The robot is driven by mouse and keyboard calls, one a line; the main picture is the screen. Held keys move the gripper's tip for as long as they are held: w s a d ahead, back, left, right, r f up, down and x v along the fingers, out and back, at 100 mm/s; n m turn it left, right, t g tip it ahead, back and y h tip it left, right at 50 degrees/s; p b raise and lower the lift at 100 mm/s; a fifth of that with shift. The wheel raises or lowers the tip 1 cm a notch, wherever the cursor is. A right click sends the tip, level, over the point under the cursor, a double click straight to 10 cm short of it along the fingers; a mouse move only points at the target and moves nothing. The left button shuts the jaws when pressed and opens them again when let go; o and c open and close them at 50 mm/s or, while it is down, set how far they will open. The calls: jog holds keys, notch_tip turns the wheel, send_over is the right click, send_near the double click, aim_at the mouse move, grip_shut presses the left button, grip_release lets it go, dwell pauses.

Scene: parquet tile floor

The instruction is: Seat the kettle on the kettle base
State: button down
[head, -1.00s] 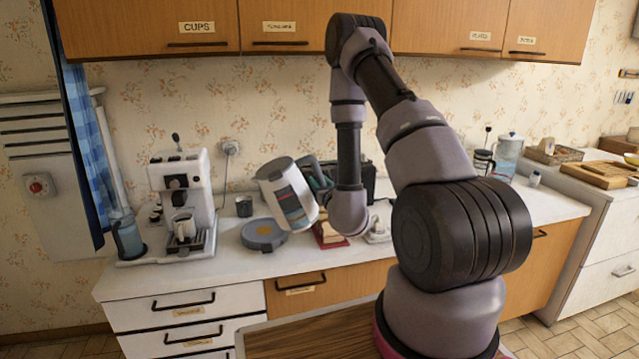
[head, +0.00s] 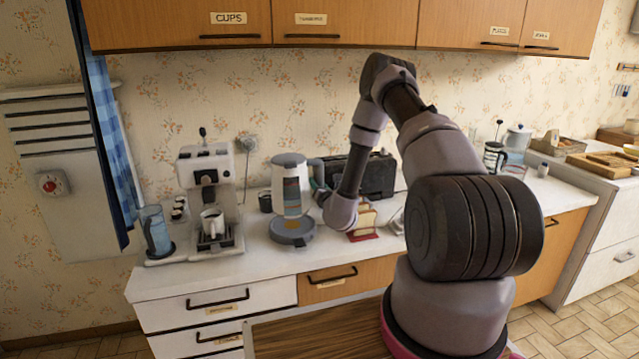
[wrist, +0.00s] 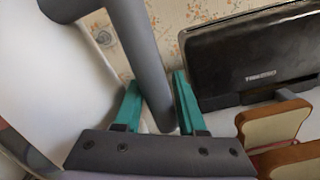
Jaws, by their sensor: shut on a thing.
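The kettle (head: 288,178), white and grey with a blue window strip, stands upright over the round grey kettle base (head: 291,236) on the counter in the head view. Its bottom is at or just above the middle of the base; I cannot tell if they touch. My gripper (head: 318,184) is at the kettle's right side, shut on its handle. In the wrist view the teal fingers of my gripper (wrist: 157,88) flank the dark grey handle (wrist: 148,60), and the kettle's pale body (wrist: 60,75) fills the left. The kettle's underside is hidden.
A coffee machine (head: 207,180) and a blue jug (head: 154,230) stand left of the base. A dark cup (head: 265,202) is behind it. A black toaster (head: 377,176) and a bread rack (head: 362,221) are to the right. Wall cupboards (head: 345,22) hang above.

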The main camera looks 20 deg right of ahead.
jog(key=shift+f, duration=2.85)
jog(key=shift+c, duration=2)
grip_release()
jog(key=shift+f, duration=0.1)
jog(key=s, duration=1.1)
jog(key=shift+d, duration=0.1)
